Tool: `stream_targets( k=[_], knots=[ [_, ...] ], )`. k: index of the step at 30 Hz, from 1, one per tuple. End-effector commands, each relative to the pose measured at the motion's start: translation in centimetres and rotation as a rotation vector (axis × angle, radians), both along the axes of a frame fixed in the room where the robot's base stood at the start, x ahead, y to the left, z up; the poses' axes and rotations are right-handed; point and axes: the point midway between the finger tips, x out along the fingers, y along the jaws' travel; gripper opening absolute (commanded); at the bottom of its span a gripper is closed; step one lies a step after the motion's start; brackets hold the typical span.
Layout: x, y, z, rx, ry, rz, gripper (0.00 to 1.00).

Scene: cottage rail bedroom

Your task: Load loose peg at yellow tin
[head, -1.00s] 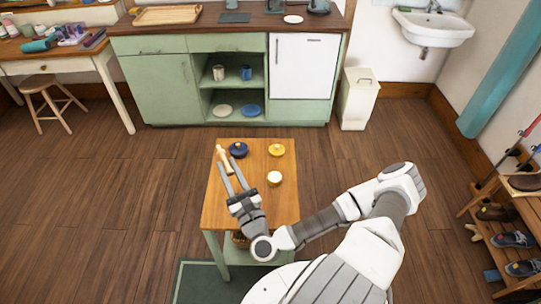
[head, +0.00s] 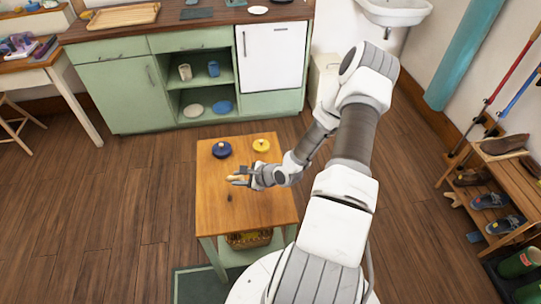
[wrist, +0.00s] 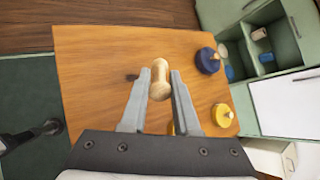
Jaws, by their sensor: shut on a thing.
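My gripper (head: 240,177) is shut on a pale wooden peg (wrist: 160,78), waisted with thicker ends, above the small wooden table (head: 215,222). In the wrist view the peg sits between the fingertips. The yellow tin (head: 261,145) stands at the table's back right; it also shows in the wrist view (wrist: 222,115). The dark blue tin (head: 221,150) stands to its left and also shows in the wrist view (wrist: 208,61). A small yellowish thing (wrist: 171,129) shows partly between the fingers; I cannot tell what it is. The cream tin is not clearly visible in the head view.
A small dark spot (head: 229,197) marks the tabletop. A basket (head: 248,239) sits on the table's lower shelf. A green cabinet (head: 125,94) stands behind, with open floor between. A shoe rack (head: 492,190) is at the right.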

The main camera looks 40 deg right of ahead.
Motion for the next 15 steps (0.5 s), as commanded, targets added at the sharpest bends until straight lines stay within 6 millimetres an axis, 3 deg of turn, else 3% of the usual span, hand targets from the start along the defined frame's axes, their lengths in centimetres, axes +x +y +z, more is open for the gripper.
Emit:
stream_targets(
  k=[1,3,6,10,15],
  knots=[
    [0.4,-2.5,0.1,-0.075,0.035,0.001,0.0],
    [0.4,-5.6,0.4,-0.153,0.087,-0.014,0.0],
    [0.5,-9.2,1.2,-0.23,0.145,-0.042,0.0],
    [0.4,-12.0,2.2,-0.278,0.189,-0.075,0.0],
    [0.4,-13.0,2.3,-0.294,0.208,-0.088,0.0]
  ],
)
